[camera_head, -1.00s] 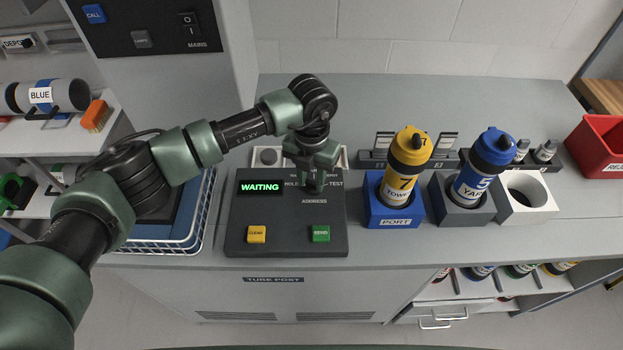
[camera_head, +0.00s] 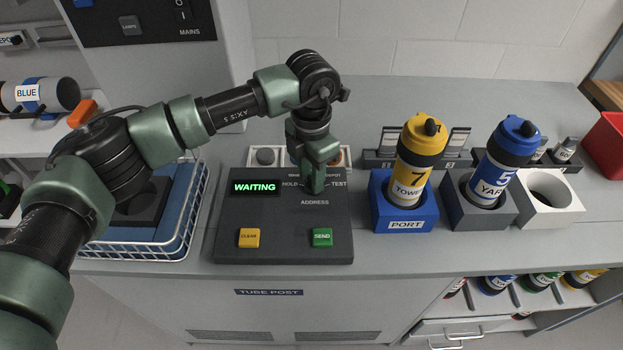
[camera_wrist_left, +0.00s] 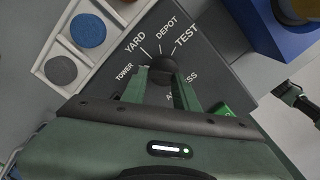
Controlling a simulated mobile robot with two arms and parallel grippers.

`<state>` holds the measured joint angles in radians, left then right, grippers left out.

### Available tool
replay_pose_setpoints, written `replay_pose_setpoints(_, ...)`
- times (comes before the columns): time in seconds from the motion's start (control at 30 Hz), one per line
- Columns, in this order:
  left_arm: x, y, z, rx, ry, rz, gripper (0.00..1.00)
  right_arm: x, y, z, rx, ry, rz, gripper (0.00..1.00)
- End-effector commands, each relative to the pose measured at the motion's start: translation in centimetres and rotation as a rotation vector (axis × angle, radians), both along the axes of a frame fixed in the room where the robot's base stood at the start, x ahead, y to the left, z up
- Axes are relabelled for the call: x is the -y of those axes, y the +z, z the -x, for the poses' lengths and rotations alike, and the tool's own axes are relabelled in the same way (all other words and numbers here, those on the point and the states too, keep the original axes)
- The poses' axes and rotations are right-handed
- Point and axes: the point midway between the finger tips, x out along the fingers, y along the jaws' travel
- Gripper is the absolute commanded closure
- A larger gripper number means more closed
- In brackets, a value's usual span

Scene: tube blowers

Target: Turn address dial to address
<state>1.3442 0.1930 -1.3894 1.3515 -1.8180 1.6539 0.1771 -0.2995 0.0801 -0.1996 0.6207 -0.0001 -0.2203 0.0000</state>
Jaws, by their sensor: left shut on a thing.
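The dark round address dial (camera_wrist_left: 163,68) sits on the grey control panel (camera_head: 230,218), with TOWER, YARD, DEPOT and TEST printed around it. My left gripper (camera_wrist_left: 160,84) is shut on the dial, one green finger on each side. In the head view the left gripper (camera_head: 314,188) points down at the panel's upper right and hides the dial and some labels. I cannot tell for sure which label the dial points to. The lit display (camera_head: 255,187) reads WAITING in green.
A yellow CLEAR button (camera_head: 249,238) and a green SEND button (camera_head: 322,237) lie near the panel's front. A yellow tube (camera_head: 416,165) marked TOWER stands in the blue PORT block (camera_head: 405,222). A blue tube (camera_head: 498,165) marked YARD stands right of it. A wire basket (camera_head: 190,225) is at left.

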Motion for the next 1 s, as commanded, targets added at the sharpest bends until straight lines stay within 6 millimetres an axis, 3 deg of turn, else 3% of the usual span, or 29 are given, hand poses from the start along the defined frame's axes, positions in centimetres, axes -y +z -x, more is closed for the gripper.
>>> replay_pose_setpoints(0.43,0.0,0.2,-0.1,0.003,-0.009,0.000,1.00,0.0,-0.1,0.0,-0.001,0.000,0.000,0.51)
replay_pose_setpoints(0.47,0.0,0.2,-0.1,0.003,-0.009,0.001,0.62,0.0,-0.1,0.0,-0.001,0.000,0.000,0.51)
replay_pose_setpoints(0.5,0.0,0.2,-0.1,0.003,-0.009,0.001,0.51,0.0,-0.1,0.0,-0.001,0.000,0.000,0.51)
replay_pose_setpoints(0.53,0.0,0.2,-0.1,0.003,-0.008,0.000,0.49,0.0,-0.1,0.0,-0.001,0.000,0.000,0.51)
replay_pose_setpoints(0.83,0.0,0.1,-0.1,0.001,-0.009,0.000,0.49,0.0,-0.2,0.1,-0.001,0.001,0.000,0.51)
replay_pose_setpoints(1.0,0.0,1.8,-0.1,0.004,-0.009,0.001,0.49,0.0,-0.6,0.1,-0.001,0.001,0.000,0.51)
